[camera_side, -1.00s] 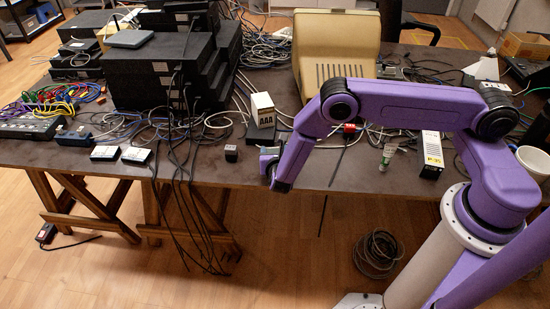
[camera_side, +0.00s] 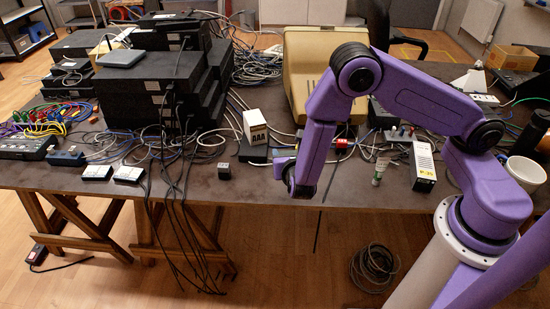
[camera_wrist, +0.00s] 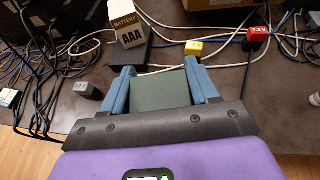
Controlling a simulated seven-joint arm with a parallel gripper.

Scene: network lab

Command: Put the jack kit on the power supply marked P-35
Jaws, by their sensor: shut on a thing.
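My gripper (camera_wrist: 162,88) has its blue fingers on both sides of a dark green box (camera_wrist: 161,92) and is shut on it. No label shows on the box, so I cannot read whether it is the jack kit. In the side view my gripper (camera_side: 285,172) is over the table's front part, and the arm largely hides the box. The two are well apart.
A AAA battery box (camera_side: 255,126) stands behind my gripper, and a dark cube (camera_side: 224,172) lies to its left. A red block (camera_side: 341,144), a small tube (camera_side: 380,170) and loose cables lie toward the power supply. A white cup (camera_side: 524,172) is at far right.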

